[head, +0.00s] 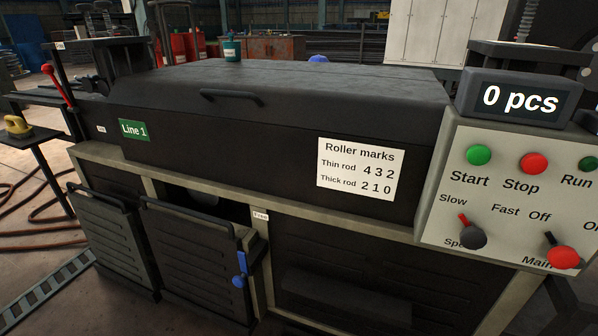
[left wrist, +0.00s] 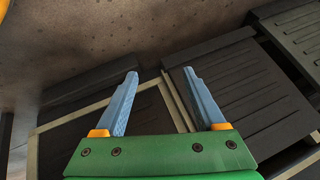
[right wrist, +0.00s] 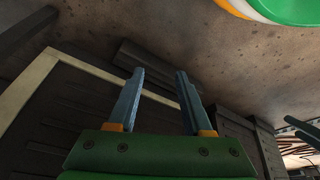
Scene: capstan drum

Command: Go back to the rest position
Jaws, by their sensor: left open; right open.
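My left gripper (left wrist: 165,95) is open and empty in the left wrist view. Its two blue fingers stand apart above the floor and the dark lower panels of the machine. My right gripper (right wrist: 160,95) is open and empty in the right wrist view, with dark panels and bare floor beyond its fingers. Neither gripper shows in the head view. The black machine (head: 270,110) fills the middle of the head view with its long cover down. The control panel (head: 510,195) stands at the right, and the counter display (head: 520,99) above it reads 0 pcs.
A slatted front panel (head: 195,255) with a blue latch (head: 241,270) stands low on the machine. A red lever (head: 57,84) rises at the left. A yellow object (head: 17,125) rests on a side table. Reddish hoses (head: 35,205) lie on the floor at the left.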

